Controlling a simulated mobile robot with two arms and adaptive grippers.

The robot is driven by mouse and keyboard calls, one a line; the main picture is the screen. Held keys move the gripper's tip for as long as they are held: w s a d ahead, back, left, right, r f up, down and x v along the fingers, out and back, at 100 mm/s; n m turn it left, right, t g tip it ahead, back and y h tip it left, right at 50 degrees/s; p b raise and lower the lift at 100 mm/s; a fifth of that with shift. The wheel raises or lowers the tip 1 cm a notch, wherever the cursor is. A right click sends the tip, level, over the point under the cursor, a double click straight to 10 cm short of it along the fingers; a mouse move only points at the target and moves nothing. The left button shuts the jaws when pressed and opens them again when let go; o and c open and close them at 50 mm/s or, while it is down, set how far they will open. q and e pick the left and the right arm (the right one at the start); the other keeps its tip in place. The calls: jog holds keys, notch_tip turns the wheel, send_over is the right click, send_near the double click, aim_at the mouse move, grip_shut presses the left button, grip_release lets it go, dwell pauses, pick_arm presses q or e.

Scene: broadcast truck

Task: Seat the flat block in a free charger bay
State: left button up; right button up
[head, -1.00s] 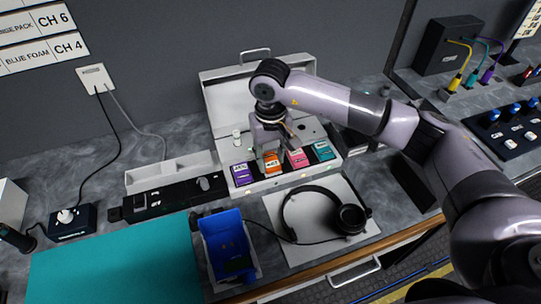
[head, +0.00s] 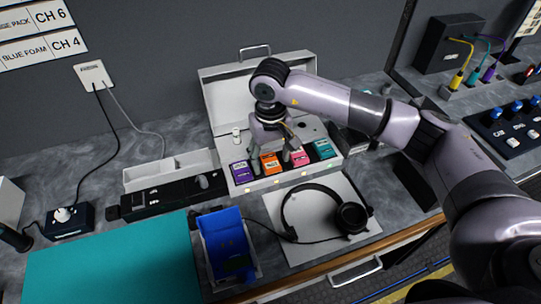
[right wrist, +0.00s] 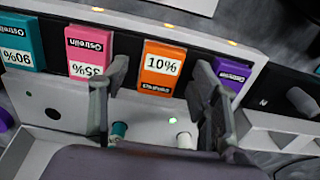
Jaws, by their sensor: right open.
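Flat blocks with labels and percentages sit in a row along the front of the white open-lidded case (head: 330,163): purple (head: 241,174), orange (head: 270,166), pink (head: 299,159) and teal (head: 323,150). I cannot tell which one the task means. My right gripper (head: 271,154) is open over the row. In the right wrist view, its fingers (right wrist: 158,85) stand on either side of the orange block (right wrist: 162,68), which reads 10%; contact cannot be told. The pink block (right wrist: 88,55) and purple block (right wrist: 232,78) lie just outside the fingers. My left gripper is not in view.
A blue bin (head: 205,262) and a headset (head: 350,217) on a white pad stand in front of the case. A dark strip unit (head: 160,201) and white tray (head: 150,180) are left. The teal mat (head: 110,260) is bare.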

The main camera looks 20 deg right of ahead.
aim_at(270, 162)
notch_tip(270, 162, up, 12)
dwell(0.6)
